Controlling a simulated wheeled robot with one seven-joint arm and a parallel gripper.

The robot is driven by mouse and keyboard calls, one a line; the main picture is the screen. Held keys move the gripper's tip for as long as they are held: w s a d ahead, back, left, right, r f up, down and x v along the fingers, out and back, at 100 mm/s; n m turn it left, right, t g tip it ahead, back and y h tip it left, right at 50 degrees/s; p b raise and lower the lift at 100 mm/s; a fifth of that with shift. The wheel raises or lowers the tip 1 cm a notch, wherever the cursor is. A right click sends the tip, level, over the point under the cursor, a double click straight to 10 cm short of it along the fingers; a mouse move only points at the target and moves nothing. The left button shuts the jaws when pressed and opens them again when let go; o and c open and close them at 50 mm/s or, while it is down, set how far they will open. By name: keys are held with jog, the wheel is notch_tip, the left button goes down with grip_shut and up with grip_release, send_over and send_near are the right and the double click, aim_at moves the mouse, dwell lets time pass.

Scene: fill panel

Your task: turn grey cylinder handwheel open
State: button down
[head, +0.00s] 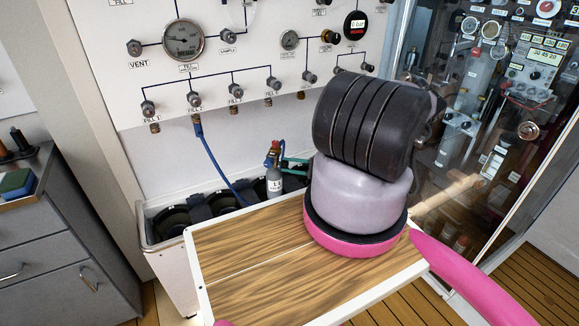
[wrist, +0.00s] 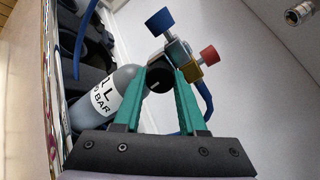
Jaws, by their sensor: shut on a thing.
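The grey cylinder (wrist: 110,100) stands in the bin, with a white label; it also shows small in the head view (head: 274,181). Its brass and metal valve (wrist: 184,62) carries a blue knob (wrist: 161,21), a red knob (wrist: 208,55) and a black handwheel (wrist: 160,76). My gripper (wrist: 161,84) has its teal fingers on both sides of the black handwheel and is shut on it. In the head view the teal fingertips reach the valve from the right, and my arm hides the rest of the gripper.
The white bin (head: 168,255) holds several dark cylinders beside the grey one. A blue hose (head: 215,160) runs from the wall panel (head: 215,60) down into the bin. A glass-fronted cabinet (head: 490,130) stands at the right, and grey drawers (head: 65,240) at the left.

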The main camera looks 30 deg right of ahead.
jog(key=shift+n, duration=0.5)
jog(key=shift+c, duration=2.4)
grip_release()
jog(key=shift+d, duration=0.15)
jog(key=v, duration=1)
jog(key=shift+s+d, duration=0.2)
jog(key=shift+s, duration=0.05)
